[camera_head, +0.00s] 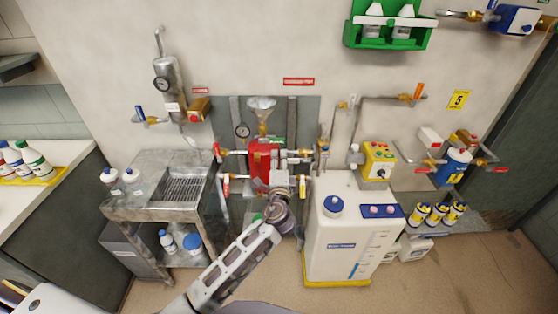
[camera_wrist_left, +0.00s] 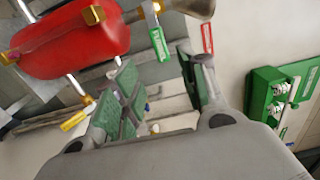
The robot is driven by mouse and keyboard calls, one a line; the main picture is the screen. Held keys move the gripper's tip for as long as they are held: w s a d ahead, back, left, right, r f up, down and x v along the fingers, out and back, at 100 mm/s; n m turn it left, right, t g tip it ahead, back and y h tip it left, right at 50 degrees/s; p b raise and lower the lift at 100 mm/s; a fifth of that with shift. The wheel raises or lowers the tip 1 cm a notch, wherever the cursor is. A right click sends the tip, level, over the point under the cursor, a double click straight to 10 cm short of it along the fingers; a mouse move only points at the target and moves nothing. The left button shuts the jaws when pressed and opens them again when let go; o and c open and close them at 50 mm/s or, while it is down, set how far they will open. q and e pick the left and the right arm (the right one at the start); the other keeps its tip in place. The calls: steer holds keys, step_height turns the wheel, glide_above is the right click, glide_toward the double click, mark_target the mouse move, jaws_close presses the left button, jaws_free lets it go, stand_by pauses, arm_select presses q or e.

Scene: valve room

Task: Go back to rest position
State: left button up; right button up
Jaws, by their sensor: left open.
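My left arm reaches from the bottom of the head view up to the pipework, and its left gripper (camera_head: 281,181) is in front of the valve rig, partly hidden by its own wrist. In the left wrist view the left gripper (camera_wrist_left: 158,82) is open, its green-padded fingers apart with nothing held between them. The red tank (camera_head: 264,158) is just beyond it; the red tank also fills the upper left of the left wrist view (camera_wrist_left: 72,40). Whether the fingers touch any pipe cannot be told. My right gripper does not show.
A metal sink stand (camera_head: 150,214) is left of the arm. A white tank (camera_head: 345,238) with a blue cap stands close on the right. A yellow box (camera_head: 379,160) sits behind it. Floor shows in front.

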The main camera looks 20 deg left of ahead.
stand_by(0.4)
arm_select(q)
step_height(320, 180, down, 24)
steer(key=s+a+g+h, duration=0.1)
steer(key=s+g+h, duration=0.1)
steer(key=g, duration=0.2)
steer(key=s+a+f+n+g+h, duration=0.1)
steer(key=s+f+g, duration=0.1)
steer(key=s+f, duration=0.35)
steer(key=s+a+f+n+g, duration=0.1)
steer(key=s+f+n+g, duration=0.15)
steer(key=f, duration=0.65)
steer(key=s+a+f+g+h, duration=0.1)
steer(key=s+f, duration=0.4)
steer(key=f, duration=0.3)
steer(key=s+a+f+n+g, duration=0.3)
steer(key=s+f+n+g, duration=0.1)
steer(key=s+f, duration=1.15)
steer(key=s+a+f+n+g, duration=0.1)
steer(key=s+f+n, duration=0.1)
steer(key=s, duration=1.1)
steer(key=s+a+f+n+g+h, duration=0.1)
steer(key=s+f, duration=0.4)
steer(key=s, duration=0.7)
steer(key=shift+s+n+g, duration=0.4)
steer(key=shift+n+g, duration=0.05)
steer(key=shift+n, duration=0.6)
